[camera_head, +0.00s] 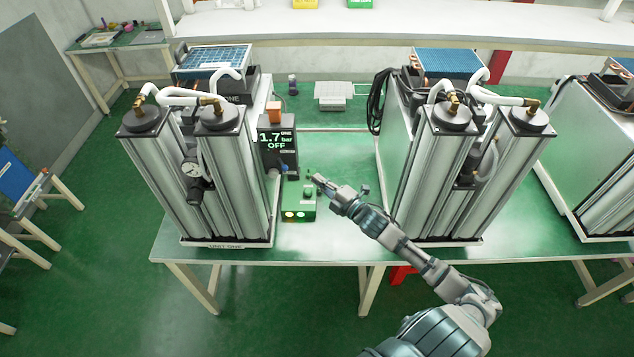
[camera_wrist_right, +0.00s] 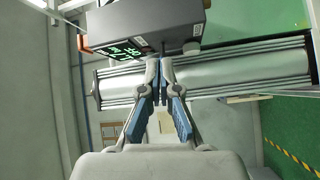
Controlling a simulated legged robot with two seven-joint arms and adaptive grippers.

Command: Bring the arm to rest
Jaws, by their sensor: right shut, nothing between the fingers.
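My right arm reaches in from the lower right in the head view. Its gripper (camera_head: 318,180) is over the green table, between the two sieve column units. The gripper is shut and empty, and its blue-padded fingers (camera_wrist_right: 160,92) meet in the right wrist view. It is just right of a small green box (camera_head: 299,203) with lit lamps on its front. I cannot tell whether it touches the box. The left column unit (camera_head: 215,175) carries a dark display (camera_head: 277,142) reading "1.7 bar OFF". My left gripper is not in view.
A grey tray-like item (camera_head: 334,95) lies at the back.

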